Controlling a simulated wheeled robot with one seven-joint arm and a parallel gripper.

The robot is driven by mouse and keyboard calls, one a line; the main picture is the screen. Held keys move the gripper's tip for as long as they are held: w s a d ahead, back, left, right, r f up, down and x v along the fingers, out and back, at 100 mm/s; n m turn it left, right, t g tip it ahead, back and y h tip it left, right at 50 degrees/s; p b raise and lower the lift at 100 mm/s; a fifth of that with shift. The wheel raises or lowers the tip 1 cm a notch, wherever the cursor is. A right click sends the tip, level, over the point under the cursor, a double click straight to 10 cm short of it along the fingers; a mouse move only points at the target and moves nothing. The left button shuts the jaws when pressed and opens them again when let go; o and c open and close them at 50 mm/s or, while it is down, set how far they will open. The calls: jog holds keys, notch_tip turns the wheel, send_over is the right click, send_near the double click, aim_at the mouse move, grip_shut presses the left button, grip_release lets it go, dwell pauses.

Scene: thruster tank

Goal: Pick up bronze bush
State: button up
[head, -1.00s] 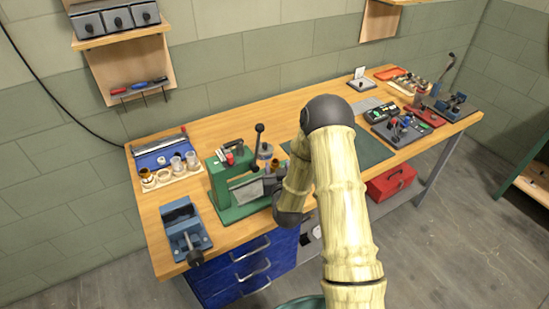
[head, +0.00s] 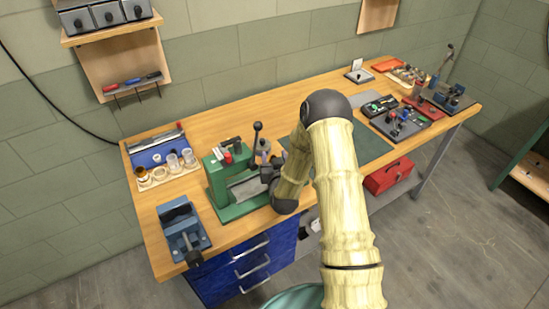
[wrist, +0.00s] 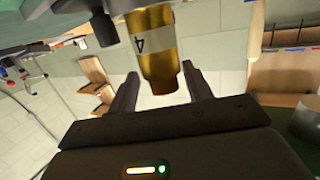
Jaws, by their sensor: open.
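A gold-bronze cylinder (wrist: 155,50) with a pale label marked 4 shows in the wrist view; it looks like the bronze bush. Its darker orange end lies between the two dark fingers of my gripper (wrist: 161,84). The fingers are apart, with a visible gap on each side of the cylinder. In the head view my gripper (head: 266,172) is beside the green press (head: 216,185), and the cylinder cannot be made out there.
A wooden holder with cups and rings (head: 166,176) and a blue tray (head: 155,150) are at the bench's left. A blue vise (head: 183,232) stands at the front left. A dark green mat (head: 368,148) lies right of my arm. Several devices crowd the far right.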

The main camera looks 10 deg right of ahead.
jog(key=shift+s+a+r, duration=0.1)
jog(key=shift+s+a, duration=0.25)
jog(key=shift+a, duration=0.05)
jog(key=shift+c, duration=1.1)
jog(key=c, duration=0.7)
jog(key=shift+w+d, duration=0.1)
jog(key=shift+w, duration=0.05)
grip_shut()
jog(key=shift+r, duration=0.1)
